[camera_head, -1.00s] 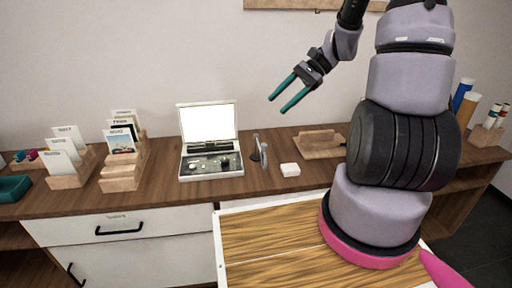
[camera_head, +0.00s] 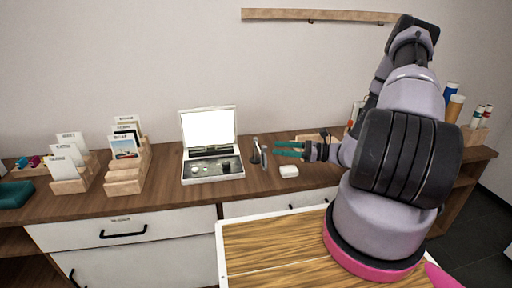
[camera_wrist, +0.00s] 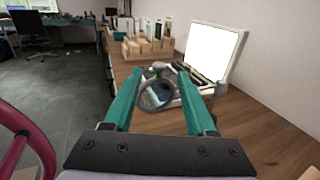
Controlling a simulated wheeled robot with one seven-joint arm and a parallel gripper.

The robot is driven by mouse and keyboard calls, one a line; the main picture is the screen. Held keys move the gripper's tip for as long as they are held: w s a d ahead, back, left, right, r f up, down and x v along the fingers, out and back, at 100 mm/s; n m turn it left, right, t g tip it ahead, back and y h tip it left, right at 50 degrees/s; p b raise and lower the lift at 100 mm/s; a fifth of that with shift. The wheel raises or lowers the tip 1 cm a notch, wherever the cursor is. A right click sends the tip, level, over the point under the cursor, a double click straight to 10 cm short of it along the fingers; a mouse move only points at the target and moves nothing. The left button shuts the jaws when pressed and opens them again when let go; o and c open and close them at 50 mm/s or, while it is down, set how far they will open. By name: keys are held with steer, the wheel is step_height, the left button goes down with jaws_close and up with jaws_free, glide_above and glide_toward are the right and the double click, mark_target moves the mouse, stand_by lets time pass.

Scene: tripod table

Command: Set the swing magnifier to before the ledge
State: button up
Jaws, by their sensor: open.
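The swing magnifier (camera_head: 264,158) stands on the wooden counter just right of the open white case (camera_head: 213,170). In the wrist view its round dark-rimmed lens (camera_wrist: 157,96) shows between my teal fingers, beyond my gripper's palm. My gripper (camera_head: 275,150) is open, low over the counter, with its fingers pointing left toward the magnifier. In the wrist view the fingers of my gripper (camera_wrist: 160,85) lie either side of the lens, and I cannot tell if either touches it. A wooden strip (camera_head: 320,15) is fixed high on the wall; I cannot tell if it is the ledge.
Wooden card racks (camera_head: 126,175) stand to the left of the case. A wooden stand (camera_head: 320,137) is partly hidden behind my arm. Bottles (camera_head: 453,106) stand at the far right. The counter's front edge is clear.

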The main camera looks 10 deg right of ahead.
steer(key=x, duration=0.9)
steer(key=shift+a, duration=0.25)
jaws_close()
stand_by(1.0)
